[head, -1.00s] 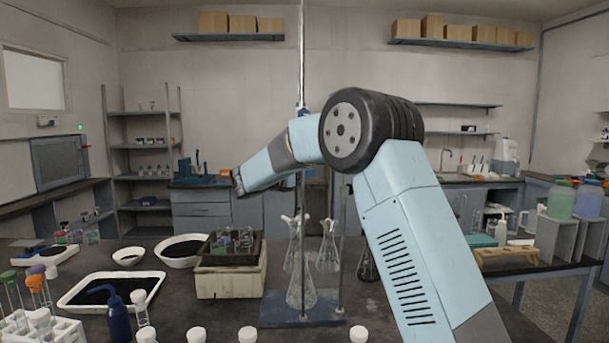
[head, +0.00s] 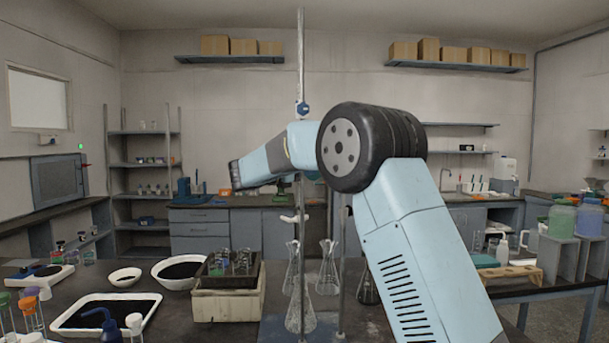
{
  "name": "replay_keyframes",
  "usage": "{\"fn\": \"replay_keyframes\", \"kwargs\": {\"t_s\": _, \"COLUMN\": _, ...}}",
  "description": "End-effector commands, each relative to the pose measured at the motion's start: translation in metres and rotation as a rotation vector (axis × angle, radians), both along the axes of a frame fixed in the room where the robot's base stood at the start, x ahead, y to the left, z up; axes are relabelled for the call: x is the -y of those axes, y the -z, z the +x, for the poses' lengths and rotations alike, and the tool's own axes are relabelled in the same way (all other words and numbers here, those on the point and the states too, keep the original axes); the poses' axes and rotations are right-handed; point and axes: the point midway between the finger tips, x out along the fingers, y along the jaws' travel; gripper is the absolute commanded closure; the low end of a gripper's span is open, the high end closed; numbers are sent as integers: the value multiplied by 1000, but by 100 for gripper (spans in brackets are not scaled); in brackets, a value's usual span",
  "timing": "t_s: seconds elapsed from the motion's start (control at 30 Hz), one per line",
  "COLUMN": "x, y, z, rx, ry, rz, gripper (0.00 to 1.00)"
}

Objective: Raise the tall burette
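The tall burette (head: 301,60) is a thin upright tube in the head view, reaching far above the bench. A blue fitting (head: 303,109) sits on it just above my forearm. My arm covers its middle stretch; a white part (head: 294,218) shows on its line below the arm. A blue-grey stand base (head: 272,326) is underneath, with clear conical flasks (head: 300,312) around the burette's foot. The dark far end of my arm, where my gripper (head: 236,174) is, points left and away, to the left of the burette and apart from it. Its fingers cannot be made out.
A pale box (head: 225,308) bearing a dark tray of small glassware stands left of the stand. White bowls (head: 125,277), a white tray (head: 78,329), a blue bottle and tube racks crowd the left bench. A side table with containers is at right.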

Motion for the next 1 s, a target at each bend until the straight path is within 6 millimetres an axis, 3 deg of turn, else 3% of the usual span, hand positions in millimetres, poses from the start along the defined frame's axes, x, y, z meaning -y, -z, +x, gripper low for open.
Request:
{"fn": "replay_keyframes", "kwargs": {"t_s": 0.1, "x": 0, "y": 1, "z": 0, "rx": -1, "ry": 1, "rz": 0, "gripper": 59}}
{"fn": "replay_keyframes", "kwargs": {"t_s": 0.47, "x": -5, "y": 2, "z": -4, "rx": -4, "ry": 2, "rz": 0, "gripper": 59}}
{"fn": "replay_keyframes", "kwargs": {"t_s": 1.0, "x": -84, "y": 3, "z": -61, "rx": -4, "ry": -1, "rz": 0, "gripper": 59}}
